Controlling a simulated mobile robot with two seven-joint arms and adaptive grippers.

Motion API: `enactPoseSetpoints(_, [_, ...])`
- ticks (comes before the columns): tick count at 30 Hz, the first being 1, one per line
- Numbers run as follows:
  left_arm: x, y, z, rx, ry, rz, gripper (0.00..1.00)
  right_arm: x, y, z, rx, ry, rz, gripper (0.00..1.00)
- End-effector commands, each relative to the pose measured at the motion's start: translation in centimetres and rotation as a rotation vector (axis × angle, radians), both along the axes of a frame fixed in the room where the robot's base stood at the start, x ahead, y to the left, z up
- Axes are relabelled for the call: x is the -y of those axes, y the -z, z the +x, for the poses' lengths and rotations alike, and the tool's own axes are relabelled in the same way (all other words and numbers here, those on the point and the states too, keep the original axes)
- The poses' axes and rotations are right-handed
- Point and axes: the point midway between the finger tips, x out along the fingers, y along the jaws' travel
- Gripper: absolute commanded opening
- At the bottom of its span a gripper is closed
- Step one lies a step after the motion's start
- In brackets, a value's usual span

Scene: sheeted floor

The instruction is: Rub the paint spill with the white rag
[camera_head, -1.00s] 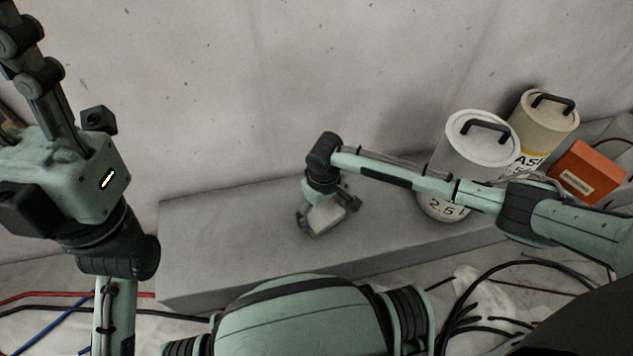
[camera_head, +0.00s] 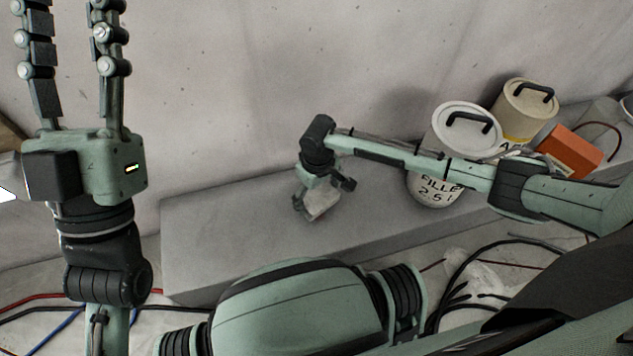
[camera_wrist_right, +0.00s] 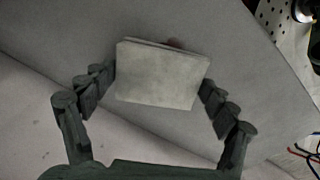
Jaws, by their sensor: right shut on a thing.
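The white rag (camera_head: 322,206) is a folded, pale block; it also fills the middle of the right wrist view (camera_wrist_right: 158,78). My right gripper (camera_head: 322,194) is shut on it, one finger at each side, low over the grey ledge (camera_head: 225,230). I cannot tell whether the rag touches the ledge. A small reddish-brown patch (camera_wrist_right: 174,43) shows just past the rag's far edge in the right wrist view, perhaps part of the paint spill; the rag hides the rest. My left gripper (camera_head: 72,15) is raised at the left, its fingers apart and empty.
A white filler bucket (camera_head: 465,125), a beige bucket (camera_head: 527,105) and an orange box (camera_head: 570,150) stand at the right, behind my right forearm. Black cables (camera_head: 450,290) lie on the floor in front. The ledge's left part is clear.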

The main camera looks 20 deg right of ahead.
Motion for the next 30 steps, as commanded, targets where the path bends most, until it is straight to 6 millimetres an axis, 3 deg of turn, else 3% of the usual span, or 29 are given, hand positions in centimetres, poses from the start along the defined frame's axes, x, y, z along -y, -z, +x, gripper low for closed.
enactPoseSetpoints(15, [1.8,3.6,2.6,-0.319,0.027,0.104,0.40,0.7,-2.1,0.1,-0.001,0.002,-0.001,0.62])
enactPoseSetpoints(30, [1.2,7.7,4.4,-0.521,-0.004,0.195,0.40,0.9,-2.9,0.2,0.000,0.003,-0.001,0.62])
